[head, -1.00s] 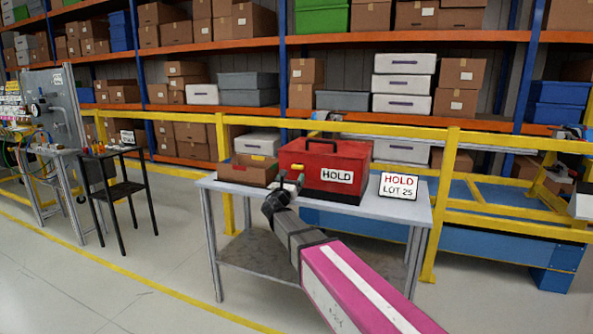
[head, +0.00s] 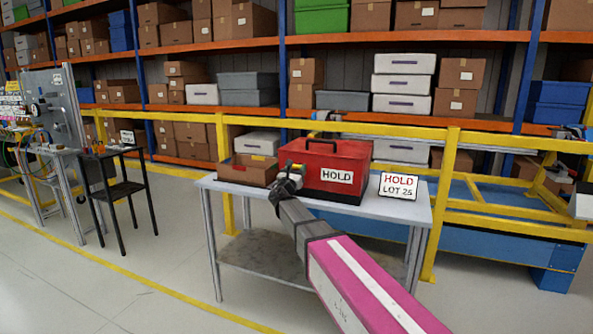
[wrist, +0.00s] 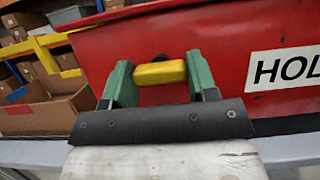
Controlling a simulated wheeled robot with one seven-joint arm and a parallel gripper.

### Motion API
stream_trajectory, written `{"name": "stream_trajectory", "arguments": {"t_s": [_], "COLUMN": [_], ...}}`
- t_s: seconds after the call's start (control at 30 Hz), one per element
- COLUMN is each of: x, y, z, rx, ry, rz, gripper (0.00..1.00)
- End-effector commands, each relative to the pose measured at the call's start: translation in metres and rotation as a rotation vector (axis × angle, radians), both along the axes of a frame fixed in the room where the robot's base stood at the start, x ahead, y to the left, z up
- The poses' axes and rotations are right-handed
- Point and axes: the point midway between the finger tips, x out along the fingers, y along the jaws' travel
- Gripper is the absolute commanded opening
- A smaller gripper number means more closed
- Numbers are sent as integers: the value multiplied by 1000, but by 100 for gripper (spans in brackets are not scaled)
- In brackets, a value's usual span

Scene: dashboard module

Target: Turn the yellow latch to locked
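The yellow latch (wrist: 160,73) is a short rounded bar, lying about level on the front of the red box (wrist: 225,75). In the wrist view it sits between the two green fingers of my gripper (wrist: 160,80). The fingers stand apart, one at each end of the bar. I see no clear gap at either end, and cannot tell whether they press on it. In the head view my gripper (head: 289,176) is at the left part of the front of the red box (head: 350,160), which is marked HOLD; the latch is mostly hidden there.
The box stands on a grey table (head: 325,208). An open cardboard box (head: 247,172) is close on its left, and a HOLD LOT 25 sign (head: 398,187) on its right. A yellow rail (head: 400,127) runs behind.

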Motion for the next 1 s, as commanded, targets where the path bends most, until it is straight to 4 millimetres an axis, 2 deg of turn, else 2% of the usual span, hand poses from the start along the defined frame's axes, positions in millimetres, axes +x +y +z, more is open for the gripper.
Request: {"name": "stream_trajectory", "arguments": {"t_s": [0.27,0.47,1.0], "x": [0,0,1], "y": [0,1,3], "z": [0,0,1], "rx": [27,117,578], "ry": [-11,-44,-211], "rz": [-1,-1,-1], "gripper": [30,30,30]}}
